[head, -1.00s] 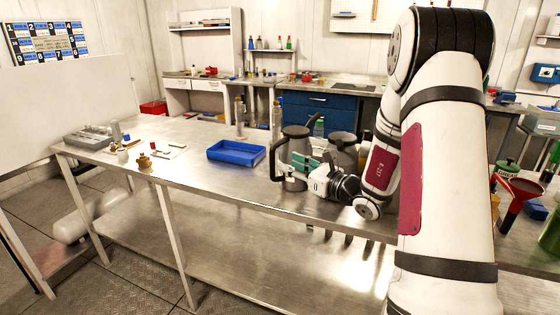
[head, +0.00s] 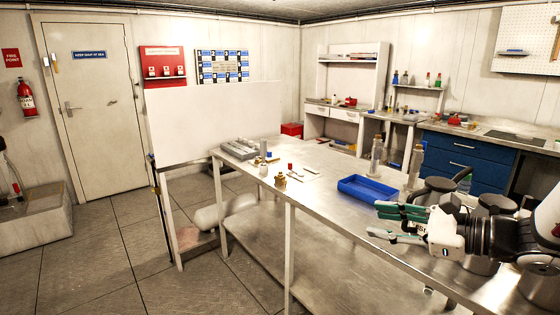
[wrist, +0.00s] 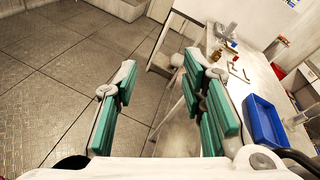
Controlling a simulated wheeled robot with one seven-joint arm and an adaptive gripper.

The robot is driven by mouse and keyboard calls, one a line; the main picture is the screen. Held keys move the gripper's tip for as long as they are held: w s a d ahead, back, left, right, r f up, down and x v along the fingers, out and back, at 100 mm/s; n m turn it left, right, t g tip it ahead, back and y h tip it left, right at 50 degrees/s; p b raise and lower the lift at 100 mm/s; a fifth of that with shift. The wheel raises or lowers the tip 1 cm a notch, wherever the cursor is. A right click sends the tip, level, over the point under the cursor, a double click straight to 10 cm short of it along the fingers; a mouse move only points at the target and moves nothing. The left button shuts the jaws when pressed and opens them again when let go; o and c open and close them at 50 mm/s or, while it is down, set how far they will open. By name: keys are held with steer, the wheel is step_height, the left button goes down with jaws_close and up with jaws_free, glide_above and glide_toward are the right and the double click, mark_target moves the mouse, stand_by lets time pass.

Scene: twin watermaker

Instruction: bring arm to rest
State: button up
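My gripper (head: 382,221) is at the right of the head view, with green-padded fingers pointing left. It is in front of the grey jugs and near the front edge of the steel table (head: 330,222). In the wrist view my gripper (wrist: 162,72) shows its two fingers apart with nothing between them, so it is open and empty. Floor and a table leg show beyond the gap. The gripper and wrist partly hide the dark grey jugs (head: 436,186); whether they touch the jugs I cannot tell.
A blue tray (head: 366,190) lies on the table left of the jugs, and also shows in the wrist view (wrist: 264,122). Clear cylinders (head: 376,157) stand behind it. Small brass parts (head: 280,180) and a grey rack (head: 243,149) are at the far end. The floor (head: 120,255) at left is clear.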

steer(key=s+a+r+n+g+h+p, duration=0.2)
steer(key=s+a+n+g, duration=0.3)
steer(key=s, duration=0.4)
steer(key=s+a+r+n+g+h+p, duration=0.1)
steer(key=s+a+n+g+h, duration=0.15)
steer(key=s+a+n, duration=0.45)
steer(key=s+d+r+n+t+h+p, duration=0.1)
steer(key=s+d+r+n+h+p, duration=0.2)
steer(key=s+d+n+h, duration=0.4)
steer(key=s+d+r+n, duration=0.1)
steer(key=s+d+n, duration=0.1)
steer(key=s+d, duration=0.1)
steer(key=shift+s+r+n, duration=0.2)
steer(key=shift+s+n, duration=0.2)
steer(key=shift+s, duration=0.45)
steer(key=shift+t, duration=0.25)
steer(key=shift+c, duration=0.4)
